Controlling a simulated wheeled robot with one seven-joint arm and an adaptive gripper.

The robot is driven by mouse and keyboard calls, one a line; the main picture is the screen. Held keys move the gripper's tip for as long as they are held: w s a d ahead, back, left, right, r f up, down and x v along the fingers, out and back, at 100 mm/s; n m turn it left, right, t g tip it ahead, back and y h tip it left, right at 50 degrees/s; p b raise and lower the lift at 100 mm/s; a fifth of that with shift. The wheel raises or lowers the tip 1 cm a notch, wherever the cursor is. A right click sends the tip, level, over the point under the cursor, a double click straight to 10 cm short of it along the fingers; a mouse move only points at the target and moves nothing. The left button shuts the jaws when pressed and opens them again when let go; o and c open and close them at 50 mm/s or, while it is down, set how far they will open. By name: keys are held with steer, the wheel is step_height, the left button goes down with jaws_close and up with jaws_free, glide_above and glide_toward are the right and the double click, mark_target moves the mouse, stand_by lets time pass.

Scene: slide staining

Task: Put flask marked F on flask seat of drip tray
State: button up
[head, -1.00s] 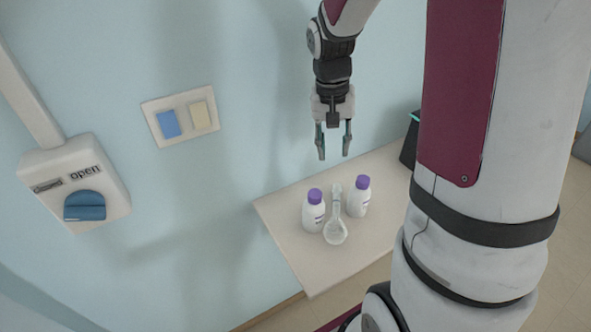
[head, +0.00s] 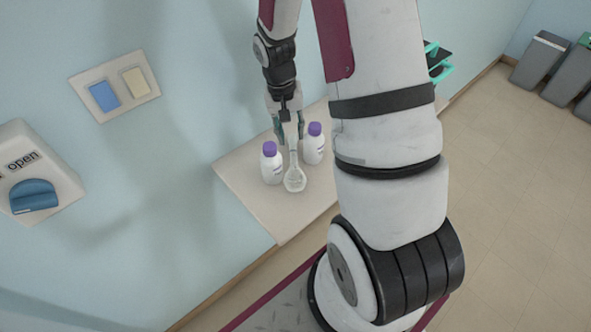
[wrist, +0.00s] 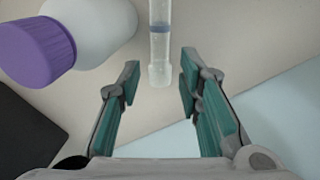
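A clear flask (head: 294,180) with a round body and a long neck stands on the small table between two white bottles. Its neck (wrist: 160,45) shows in the wrist view with a blue band, and its mouth lies between and just beyond my fingertips. My gripper (head: 290,132) is open over the flask's neck, and it also shows in the wrist view (wrist: 158,85) with a finger on each side and clear gaps to the glass. No letter F is readable on the flask. I cannot identify the drip tray or its seat.
White bottles with purple caps stand left (head: 271,165) and right (head: 314,146) of the flask, close to my fingers. The left front of the table (head: 255,208) is bare. A dark item with teal parts (head: 437,62) is behind my arm. Grey bins (head: 540,58) stand far right.

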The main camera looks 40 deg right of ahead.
mark_target(292, 141)
steer(key=shift+s+d+f, duration=0.1)
steer(key=shift+d+f, duration=0.1)
steer(key=shift+f, duration=1.45)
jaws_close()
